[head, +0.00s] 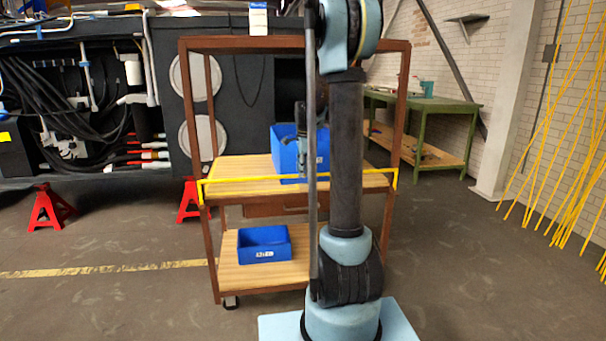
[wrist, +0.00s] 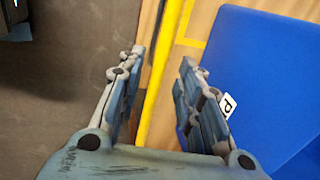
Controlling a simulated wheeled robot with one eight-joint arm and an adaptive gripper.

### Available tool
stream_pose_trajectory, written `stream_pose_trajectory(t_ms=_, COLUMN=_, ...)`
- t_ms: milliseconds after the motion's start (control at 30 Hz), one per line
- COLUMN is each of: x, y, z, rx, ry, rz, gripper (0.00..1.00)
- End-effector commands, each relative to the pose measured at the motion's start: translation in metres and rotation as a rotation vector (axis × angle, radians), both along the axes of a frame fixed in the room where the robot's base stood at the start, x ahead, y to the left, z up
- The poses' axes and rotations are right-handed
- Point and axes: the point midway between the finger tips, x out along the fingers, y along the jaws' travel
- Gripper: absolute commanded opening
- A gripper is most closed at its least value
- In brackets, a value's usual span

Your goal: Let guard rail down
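The yellow guard rail (head: 250,179) runs across the front of the cart's upper shelf (head: 235,168). Its bar stands a little above the shelf's front edge, with short end arms at the cart's posts. In the wrist view the yellow rail (wrist: 163,65) passes between the two fingers of my gripper (wrist: 162,58). The fingers are spread, with gaps beside the bar, so my gripper is open. In the head view my gripper (head: 303,160) points down at the rail near its middle, partly hidden by my arm.
A blue bin (head: 284,152) with a label stands on the upper shelf, close to my gripper's right finger in the wrist view (wrist: 260,70). Another blue bin (head: 263,245) sits on the lower shelf. A green workbench (head: 425,103) stands behind right. Open floor lies around the cart.

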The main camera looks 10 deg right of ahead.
Motion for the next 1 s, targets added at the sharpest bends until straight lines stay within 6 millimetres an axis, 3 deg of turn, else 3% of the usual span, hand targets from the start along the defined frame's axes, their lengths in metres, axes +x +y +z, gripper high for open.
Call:
stream_pose_trajectory(t_ms=200, x=0.003, y=0.0, z=-0.014, rx=0.0, ry=0.0, rz=0.0, gripper=0.33)
stream_pose_trajectory(t_ms=500, x=0.003, y=0.0, z=-0.015, rx=0.0, ry=0.0, rz=0.0, gripper=0.33)
stream_pose_trajectory(t_ms=633, x=0.003, y=0.0, z=-0.015, rx=0.0, ry=0.0, rz=0.0, gripper=0.04)
stream_pose_trajectory(t_ms=667, x=0.003, y=0.0, z=-0.015, rx=0.0, ry=0.0, rz=0.0, gripper=0.0)
stream_pose_trajectory(t_ms=1000, x=0.002, y=0.004, z=-0.015, rx=0.0, ry=-0.011, rz=0.005, gripper=0.0)
